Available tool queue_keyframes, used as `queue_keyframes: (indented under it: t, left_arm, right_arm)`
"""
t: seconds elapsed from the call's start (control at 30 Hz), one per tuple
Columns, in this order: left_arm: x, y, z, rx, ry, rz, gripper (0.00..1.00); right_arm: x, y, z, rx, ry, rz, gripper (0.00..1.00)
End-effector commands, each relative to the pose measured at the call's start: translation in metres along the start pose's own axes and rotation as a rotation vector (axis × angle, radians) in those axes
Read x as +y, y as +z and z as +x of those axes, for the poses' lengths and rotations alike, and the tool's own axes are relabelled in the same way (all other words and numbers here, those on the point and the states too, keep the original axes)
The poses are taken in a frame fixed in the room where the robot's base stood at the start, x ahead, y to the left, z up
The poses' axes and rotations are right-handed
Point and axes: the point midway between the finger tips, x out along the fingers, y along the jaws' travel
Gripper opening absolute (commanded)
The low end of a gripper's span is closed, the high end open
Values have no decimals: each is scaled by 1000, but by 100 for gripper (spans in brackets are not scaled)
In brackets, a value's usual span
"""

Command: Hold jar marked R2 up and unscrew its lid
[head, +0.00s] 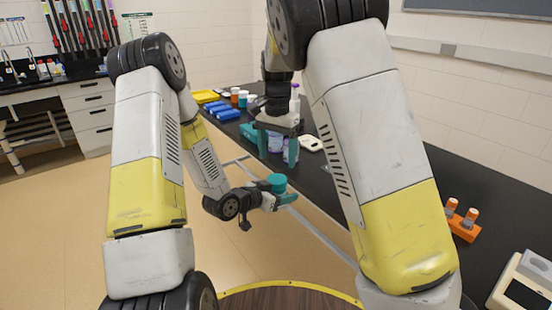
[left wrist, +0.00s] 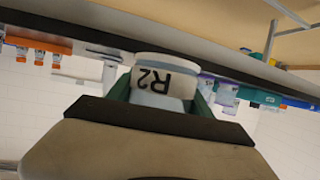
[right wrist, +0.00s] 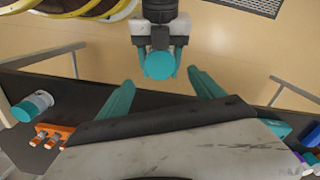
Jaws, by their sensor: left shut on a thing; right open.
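The jar marked R2 (left wrist: 152,82) is white, and its label reads upside down in the left wrist view. My left gripper (left wrist: 165,96) is shut on the jar's body. In the head view its teal lid (head: 277,180) faces up, with the jar held off the table, above the floor beside the table's edge. The right wrist view shows the round lid (right wrist: 160,65) from above, hiding the jar body. My right gripper (head: 278,152) is open and empty, above and apart from the lid. The lid lies between its fingers' lines in the right wrist view, beyond the tips.
The black table (head: 325,190) runs along the right. It bears blue trays (head: 221,110), several jars and bottles at the far end, an orange rack (head: 462,224) with small vials, and a cream device (head: 524,290) at the near right. Open floor (head: 90,210) lies at left.

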Motion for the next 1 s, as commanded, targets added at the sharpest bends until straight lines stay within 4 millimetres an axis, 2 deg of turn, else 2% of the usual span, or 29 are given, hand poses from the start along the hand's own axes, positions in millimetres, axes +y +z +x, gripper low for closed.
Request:
queue_keyframes:
  t: [0.43, 0.6, 0.87, 1.0]
  left_arm:
    - [0, 0, 0, 0, 0, 0, 0]
    - [0, 0, 0, 1, 0, 0, 0]
    - [0, 0, 0, 1, 0, 0, 0]
    - [0, 0, 0, 1, 0, 0, 0]
  right_arm:
    - [1, 0, 64, -2, 4, 2, 77]
    - [1, 0, 74, 0, 1, 2, 77]
    - [0, 0, 75, 0, 1, 1, 77]
    - [0, 0, 75, 0, 1, 1, 51]
